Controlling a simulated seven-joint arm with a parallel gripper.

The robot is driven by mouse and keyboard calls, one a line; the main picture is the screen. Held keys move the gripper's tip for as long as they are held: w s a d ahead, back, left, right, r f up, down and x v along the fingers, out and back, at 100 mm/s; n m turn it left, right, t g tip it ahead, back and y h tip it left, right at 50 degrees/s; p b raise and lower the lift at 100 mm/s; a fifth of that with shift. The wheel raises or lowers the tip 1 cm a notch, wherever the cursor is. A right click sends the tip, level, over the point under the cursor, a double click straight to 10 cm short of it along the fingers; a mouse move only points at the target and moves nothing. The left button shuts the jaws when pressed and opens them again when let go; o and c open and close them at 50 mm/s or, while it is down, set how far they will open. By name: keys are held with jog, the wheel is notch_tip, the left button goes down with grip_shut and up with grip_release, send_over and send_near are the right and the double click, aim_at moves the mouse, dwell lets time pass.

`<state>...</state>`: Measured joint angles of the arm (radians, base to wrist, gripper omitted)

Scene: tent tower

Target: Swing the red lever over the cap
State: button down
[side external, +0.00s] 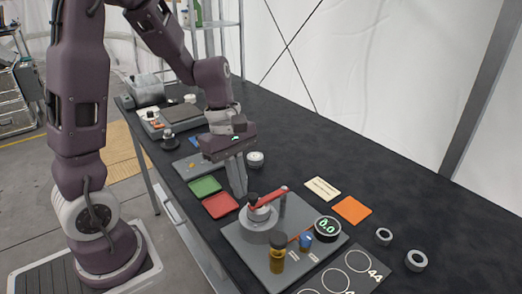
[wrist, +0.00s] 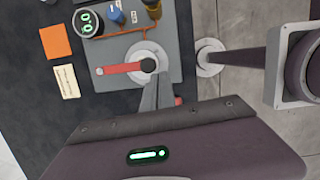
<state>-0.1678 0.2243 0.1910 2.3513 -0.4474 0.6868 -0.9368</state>
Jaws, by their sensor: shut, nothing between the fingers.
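The red lever (side external: 271,196) is on a grey plate. In the side view the black cap (side external: 253,197) stands at the lever's left end. I cannot tell whether the lever lies over the cap or only meets its edge. My gripper (side external: 240,192) points down, shut and empty, just left of the cap. In the wrist view its fingertips (wrist: 158,83) are close beside the base; contact is unclear.
The grey plate (side external: 240,243) also carries an amber bottle (side external: 277,254), a blue knob (side external: 305,242) and a round display (side external: 327,228) reading 0.0. The dark table is clear at right rear.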

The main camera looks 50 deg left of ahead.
jog(key=shift+s+d, duration=0.1)
jog(key=shift+d, duration=0.2)
dwell(0.4)
jog(key=s+a+r, duration=0.3)
jog(key=a+r, duration=0.3)
jog(key=r, duration=0.3)
jog(key=s+d+r+m+t+y, duration=0.2)
jog(key=s+d+m+t, duration=0.3)
jog(key=m, duration=1.4)
jog(key=s+d+r, duration=0.1)
jog(key=s+d, duration=0.3)
jog(key=shift+s+d+r+y, duration=0.15)
jog(key=shift+s+r+y, duration=0.2)
jog(key=shift+s+y, duration=0.05)
